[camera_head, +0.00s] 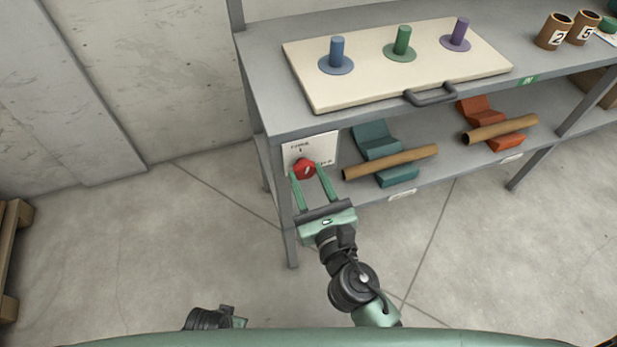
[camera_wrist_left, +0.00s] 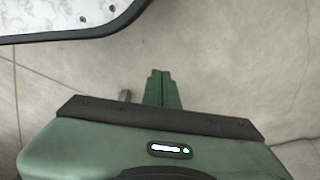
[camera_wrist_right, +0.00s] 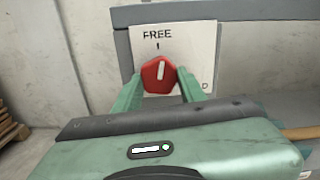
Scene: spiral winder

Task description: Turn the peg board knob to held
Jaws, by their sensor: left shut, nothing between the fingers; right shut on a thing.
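The red knob (camera_head: 305,168) sits on a white plate (camera_head: 322,146) fixed at the left end of the shelf unit. My right gripper (camera_head: 307,174) is shut on the knob, one finger on each side. In the right wrist view the knob (camera_wrist_right: 158,75) has a white pointer line that is nearly upright, leaning slightly right at its top, toward the mark under the word FREE. A second label at the plate's lower right is mostly hidden by a finger. My left gripper (camera_wrist_left: 162,88) is shut and empty above the floor, with its fingers together.
The cream peg board (camera_head: 385,75) with blue, green and purple pegs and a dark handle lies on the shelf top. Below, brown tubes (camera_head: 390,161) rest on teal and orange cradles. A pallet (camera_head: 12,250) stands far left. The floor in front is clear.

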